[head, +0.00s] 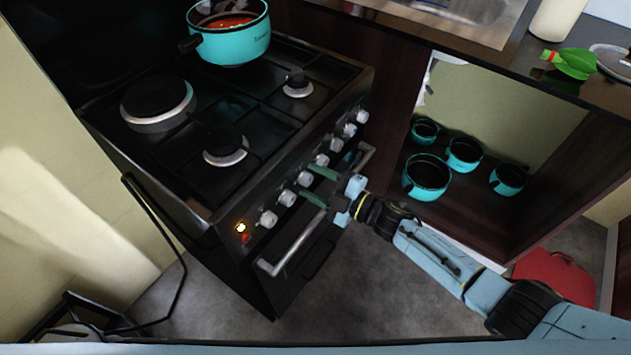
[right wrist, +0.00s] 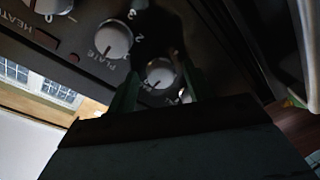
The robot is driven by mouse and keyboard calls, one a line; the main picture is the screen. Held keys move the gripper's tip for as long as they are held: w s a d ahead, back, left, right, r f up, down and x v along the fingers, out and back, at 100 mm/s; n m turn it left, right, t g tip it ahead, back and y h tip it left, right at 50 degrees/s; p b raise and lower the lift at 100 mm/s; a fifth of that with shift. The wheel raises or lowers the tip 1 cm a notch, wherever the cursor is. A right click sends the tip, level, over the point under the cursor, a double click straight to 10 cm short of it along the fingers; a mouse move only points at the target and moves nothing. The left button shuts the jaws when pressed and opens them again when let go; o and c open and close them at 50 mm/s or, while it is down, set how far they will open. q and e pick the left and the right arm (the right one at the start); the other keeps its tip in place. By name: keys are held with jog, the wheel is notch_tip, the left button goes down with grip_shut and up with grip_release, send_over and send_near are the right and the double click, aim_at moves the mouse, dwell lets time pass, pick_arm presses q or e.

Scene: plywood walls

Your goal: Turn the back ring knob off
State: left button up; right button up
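The black stove (head: 262,122) has a row of several white knobs along its front panel. I cannot tell which one is the back ring knob. My right gripper (head: 309,181) is at the middle of the row, its green fingers apart, with a white knob (head: 304,179) between or just beyond the tips. In the right wrist view this knob (right wrist: 160,73) shows between the two fingers, partly in shadow; contact is unclear. Another knob (right wrist: 114,39), marked PLATE, sits to the left of the fingers. My left gripper is not in view.
A turquoise pot (head: 232,40) with red contents stands on a back ring. An oven handle (head: 292,245) runs below the knobs. A small orange light (head: 241,227) glows on the panel. More turquoise pots (head: 427,176) stand in the open cupboard at the right.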

jog(key=shift+s+d, duration=0.15)
jog(key=shift+d, duration=0.1)
pick_arm(q)
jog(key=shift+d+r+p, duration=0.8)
jog(key=shift+p, duration=0.05)
pick_arm(e)
jog(key=v, duration=1.3)
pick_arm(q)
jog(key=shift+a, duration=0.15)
